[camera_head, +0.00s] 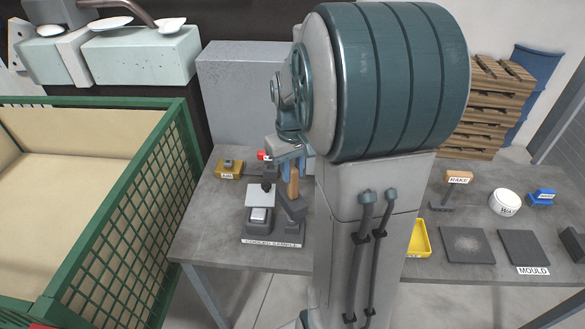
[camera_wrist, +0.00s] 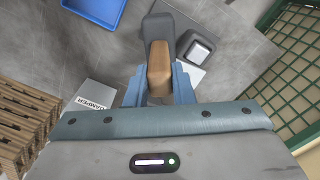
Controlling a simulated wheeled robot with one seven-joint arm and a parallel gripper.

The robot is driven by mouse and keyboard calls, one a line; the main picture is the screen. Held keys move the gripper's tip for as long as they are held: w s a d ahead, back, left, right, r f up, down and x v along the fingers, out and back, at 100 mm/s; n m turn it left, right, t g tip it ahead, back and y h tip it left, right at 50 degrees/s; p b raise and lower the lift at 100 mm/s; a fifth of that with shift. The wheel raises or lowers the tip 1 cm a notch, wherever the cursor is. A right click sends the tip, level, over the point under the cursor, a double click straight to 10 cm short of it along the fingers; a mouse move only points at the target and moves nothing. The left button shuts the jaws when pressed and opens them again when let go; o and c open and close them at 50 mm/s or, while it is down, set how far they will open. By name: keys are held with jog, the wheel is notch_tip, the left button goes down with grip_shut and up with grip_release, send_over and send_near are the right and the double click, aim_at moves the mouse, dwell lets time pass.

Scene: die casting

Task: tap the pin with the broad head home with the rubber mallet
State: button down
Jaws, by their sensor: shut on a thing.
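My gripper (camera_head: 291,158) is shut on the wooden handle of the rubber mallet (camera_head: 293,185). In the wrist view, the blue fingers (camera_wrist: 160,88) close on both sides of the tan handle, and the dark mallet head (camera_wrist: 168,28) lies beyond it. In the head view, the dark head hangs low beside the cooled sample stand (camera_head: 272,241); I cannot tell whether it touches anything. A small dark piece (camera_head: 267,187) shows above a pale plate (camera_head: 260,197) at that stand. I cannot make out for sure which piece is the broad-headed pin.
A yellow block (camera_head: 229,170) sits at the table's back left. A green mesh crate (camera_head: 140,200) borders the table's left. My arm hides the table's middle.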

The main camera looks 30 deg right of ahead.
aim_at(293, 186)
notch_tip(293, 186, down, 5)
jog(key=b, duration=0.3)
jog(key=shift+r, duration=0.1)
notch_tip(293, 186, up, 5)
jog(key=p, duration=0.3)
jog(key=shift+p, duration=0.3)
jog(key=shift+f, duration=0.2)
notch_tip(293, 186, down, 5)
jog(key=b, duration=0.4)
jog(key=shift+f, duration=0.2)
jog(key=shift+s+a+r, duration=0.1)
jog(key=shift+s, duration=0.05)
